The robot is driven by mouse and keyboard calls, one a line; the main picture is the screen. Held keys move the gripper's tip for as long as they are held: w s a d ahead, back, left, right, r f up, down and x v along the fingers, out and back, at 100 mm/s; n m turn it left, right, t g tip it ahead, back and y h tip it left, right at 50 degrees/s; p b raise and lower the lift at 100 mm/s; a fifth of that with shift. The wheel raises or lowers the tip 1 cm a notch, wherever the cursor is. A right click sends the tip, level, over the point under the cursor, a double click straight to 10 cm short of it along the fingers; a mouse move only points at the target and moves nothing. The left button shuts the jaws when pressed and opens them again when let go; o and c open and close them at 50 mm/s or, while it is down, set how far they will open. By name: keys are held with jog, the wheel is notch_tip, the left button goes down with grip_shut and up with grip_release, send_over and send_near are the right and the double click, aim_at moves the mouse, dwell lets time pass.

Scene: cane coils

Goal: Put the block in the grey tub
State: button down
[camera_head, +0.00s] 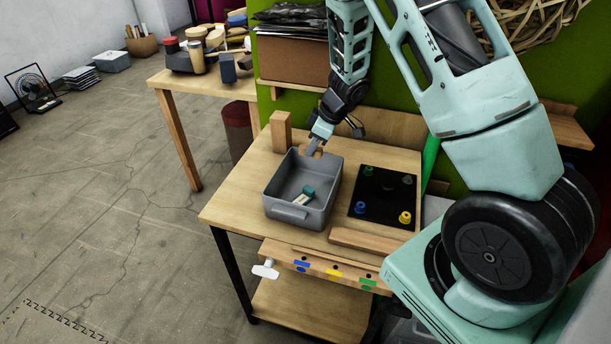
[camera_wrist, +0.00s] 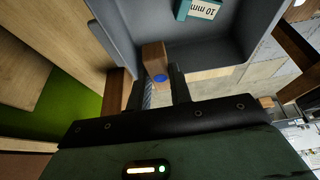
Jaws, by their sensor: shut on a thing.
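The grey tub (camera_head: 288,213) stands on the wooden table in the head view. A teal and white piece (camera_head: 305,196) lies inside it, and the wrist view shows "10 mm" on this piece (camera_wrist: 199,9). My gripper (camera_head: 315,146) is at the tub's far rim. In the wrist view my gripper (camera_wrist: 163,88) is shut on a small wooden block (camera_wrist: 154,58) with a blue dot on its end. The block shows against the inside of the tub (camera_wrist: 225,58). I cannot tell its exact height above the tub floor.
A taller wooden block (camera_head: 281,132) stands upright behind the tub. A black board (camera_head: 384,196) with coloured pegs lies to its right. A wooden strip (camera_head: 360,241) lies near the front edge. Bare table shows left of the tub.

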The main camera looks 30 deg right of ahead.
notch_tip(320, 180, down, 8)
jog(key=shift+f, duration=0.15)
dwell(0.4)
jog(key=shift+f+b, duration=0.3)
jog(key=shift+f, duration=0.3)
jog(key=c, duration=1.3)
grip_release()
